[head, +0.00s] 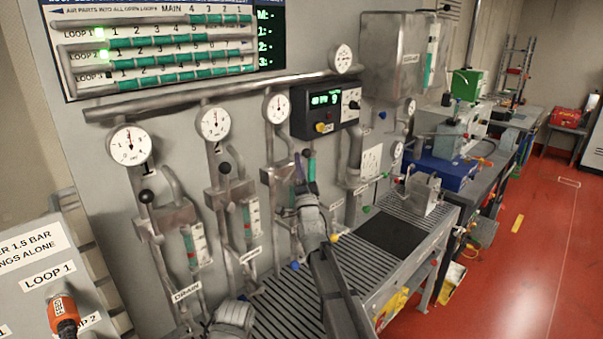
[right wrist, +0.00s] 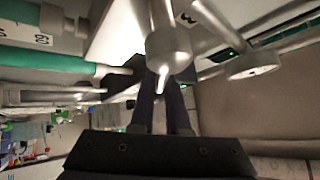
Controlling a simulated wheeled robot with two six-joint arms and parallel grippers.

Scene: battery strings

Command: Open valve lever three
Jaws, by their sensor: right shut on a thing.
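Valve lever three belongs to the third pipe station, under the third round gauge (head: 277,107). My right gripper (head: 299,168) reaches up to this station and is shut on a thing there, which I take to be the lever. Its grip is mostly hidden by the fingers and wrist in the head view. In the right wrist view the dark fingers (right wrist: 161,103) are close together beside a metal fitting (right wrist: 168,45) with a pale tip. Lever one (head: 147,197) and lever two (head: 225,168) have black ball knobs.
A slatted metal bench (head: 285,306) runs below the wall panel. A black control box (head: 326,108) is mounted right of gauge three. A panel labelled LOOP 1 (head: 48,277) with an orange connector (head: 64,316) is at lower left. The red floor (head: 520,270) at right is mostly clear.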

